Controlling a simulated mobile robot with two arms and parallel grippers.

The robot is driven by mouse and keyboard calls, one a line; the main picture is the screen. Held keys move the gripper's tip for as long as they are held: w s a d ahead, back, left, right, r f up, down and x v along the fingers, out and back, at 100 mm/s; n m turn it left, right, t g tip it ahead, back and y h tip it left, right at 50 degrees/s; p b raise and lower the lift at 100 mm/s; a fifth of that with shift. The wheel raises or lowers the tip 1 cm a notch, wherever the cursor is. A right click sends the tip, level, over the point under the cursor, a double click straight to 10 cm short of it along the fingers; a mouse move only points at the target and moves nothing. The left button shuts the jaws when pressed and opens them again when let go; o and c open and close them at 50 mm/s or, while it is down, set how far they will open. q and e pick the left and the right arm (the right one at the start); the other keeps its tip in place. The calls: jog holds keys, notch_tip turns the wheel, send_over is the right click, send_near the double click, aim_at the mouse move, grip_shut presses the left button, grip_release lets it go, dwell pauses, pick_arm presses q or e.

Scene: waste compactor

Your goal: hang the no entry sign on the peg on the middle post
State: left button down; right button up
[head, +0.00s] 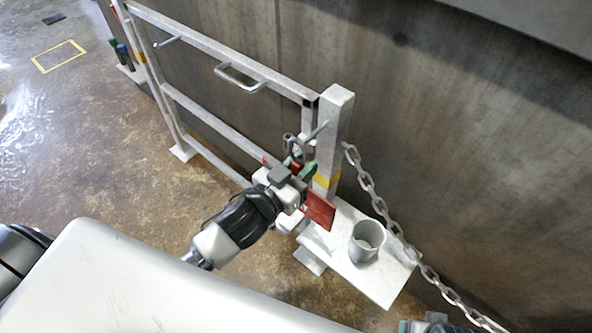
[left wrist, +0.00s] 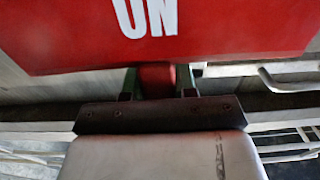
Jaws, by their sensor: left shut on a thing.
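My left gripper (head: 298,166) is shut on the red no entry sign (head: 319,211), close to the front of the white middle post (head: 333,135). In the left wrist view, the sign (left wrist: 230,35) shows white letters, cut off by the frame, and a red part lies between the green fingertips (left wrist: 158,82). A grey ring (head: 292,143) shows just above the gripper, close to the thin peg (head: 317,132) on the post. I cannot tell whether ring and peg touch. My right gripper (head: 428,325) seems to show only in part at the bottom edge.
A white shelf (head: 385,283) with a grey cup (head: 367,240) is at the post's foot. A chain (head: 372,195) runs from the post to the lower right. A white gate (head: 215,48) with a handle (head: 240,77) and another peg (head: 167,42) stands left. A concrete wall (head: 450,130) is behind.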

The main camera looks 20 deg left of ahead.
aim_at(324, 149)
pick_arm(q)
jog(key=x, duration=0.2)
jog(key=shift+w+d+f+b, duration=0.1)
jog(key=shift+w+b, duration=0.2)
jog(key=shift+w+d+f, duration=0.1)
jog(key=shift+w+f, duration=0.1)
jog(key=shift+w, duration=0.2)
jog(key=shift+w+d+f, duration=0.15)
jog(key=shift+w+f, duration=0.1)
jog(key=shift+f, duration=0.1)
pick_arm(e)
jog(key=shift+v, duration=1.25)
jog(key=shift+w+r, duration=0.1)
jog(key=shift+w, duration=0.05)
pick_arm(q)
jog(key=c, duration=0.8)
grip_release()
